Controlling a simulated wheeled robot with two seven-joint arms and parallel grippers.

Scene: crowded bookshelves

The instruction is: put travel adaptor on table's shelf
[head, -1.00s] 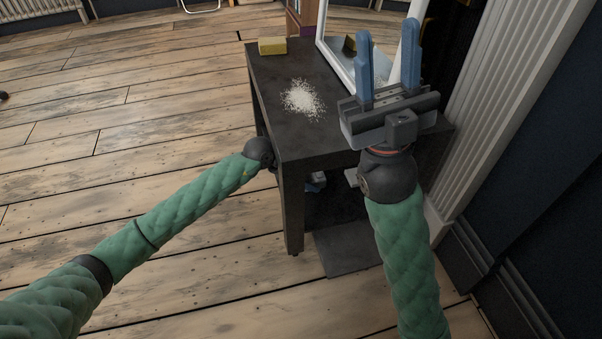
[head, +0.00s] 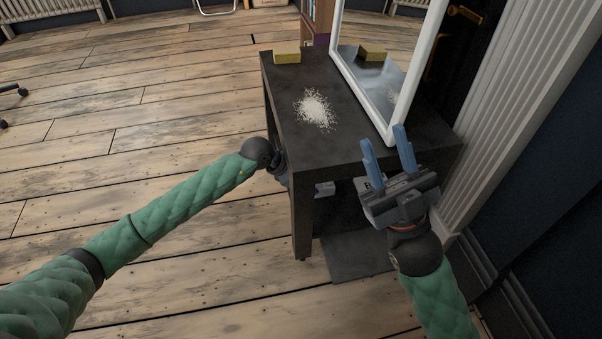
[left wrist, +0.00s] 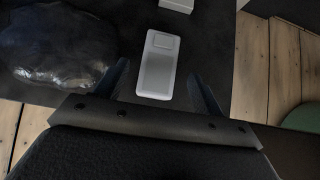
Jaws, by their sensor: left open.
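The black table (head: 345,148) stands at the centre of the head view, with open space under its top. In the left wrist view a white rectangular device (left wrist: 158,72), perhaps the travel adaptor, lies on a dark surface between the fingers of my left gripper (left wrist: 160,72). These fingers are open and apart from it. In the head view my left arm reaches in under the tabletop from the left, and its fingers are hidden there. My right gripper (head: 383,136) is open and empty, in front of the table's right side.
White grains (head: 314,108) and a yellow sponge (head: 287,57) are on the tabletop. A white-framed mirror (head: 388,70) stands at its right. The left wrist view shows a dark shiny lump (left wrist: 55,52) left of the device and a white box (left wrist: 177,4) beyond.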

